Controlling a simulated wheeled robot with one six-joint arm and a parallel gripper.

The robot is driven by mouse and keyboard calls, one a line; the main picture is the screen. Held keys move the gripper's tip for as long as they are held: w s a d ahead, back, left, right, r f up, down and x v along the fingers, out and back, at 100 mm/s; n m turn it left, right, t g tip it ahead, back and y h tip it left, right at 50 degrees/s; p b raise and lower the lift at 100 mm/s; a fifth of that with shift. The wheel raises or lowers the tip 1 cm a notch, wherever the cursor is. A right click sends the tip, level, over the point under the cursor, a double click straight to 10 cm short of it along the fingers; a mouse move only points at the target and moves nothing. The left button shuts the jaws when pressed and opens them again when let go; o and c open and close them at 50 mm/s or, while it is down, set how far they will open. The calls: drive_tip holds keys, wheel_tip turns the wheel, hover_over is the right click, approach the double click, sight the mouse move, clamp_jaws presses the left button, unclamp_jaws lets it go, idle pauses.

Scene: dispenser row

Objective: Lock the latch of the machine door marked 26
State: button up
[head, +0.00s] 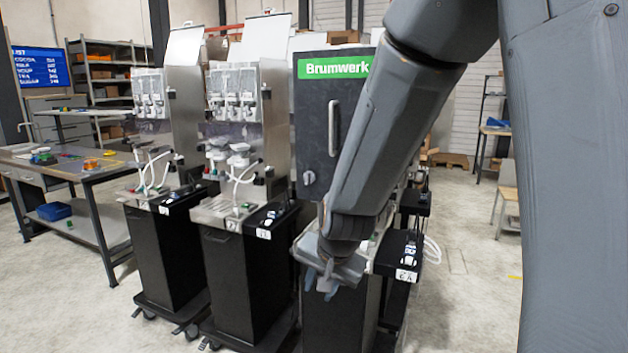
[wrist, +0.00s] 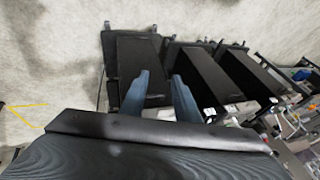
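A dark machine door (head: 325,120) with a green Brumwerk sign stands closed or nearly so in the middle of the head view. It has a vertical pale handle (head: 333,128) and a small round grey latch knob (head: 309,178) low on its left side. I cannot read a 26 on it; my arm covers its right part. My gripper (head: 321,285) hangs below and in front of the door, pointing down, apart from the latch. In the wrist view its two blue fingers (wrist: 160,76) are spread with nothing between them.
Two open dispenser machines (head: 236,120) stand to the left on black wheeled cabinets (head: 250,285). A label that looks like 64 (head: 406,275) is on a unit at right. A workbench (head: 75,172) is at far left. The floor (head: 470,300) at right is mostly clear.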

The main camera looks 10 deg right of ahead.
drive_tip(key=w+a+r+m+t, duration=0.1)
drive_tip(key=w+r+m+t, duration=0.1)
drive_tip(key=w+m, duration=0.3)
drive_tip(key=w+a+r+m+t, duration=0.1)
drive_tip(key=w+a+m+t, duration=0.1)
drive_tip(key=w, duration=0.5)
drive_tip(key=m+t+h+p, duration=0.1)
drive_tip(key=m+t+h, duration=0.75)
drive_tip(key=m, duration=2.05)
approach(306, 178)
drive_tip(key=w+a+r+g+h, duration=0.1)
drive_tip(key=w+a+g+h, duration=0.1)
drive_tip(key=g+h, duration=0.15)
drive_tip(key=shift+p+x, duration=1.8)
drive_tip(key=shift+x, duration=1.85)
drive_tip(key=shift+s+d, duration=0.1)
clamp_jaws()
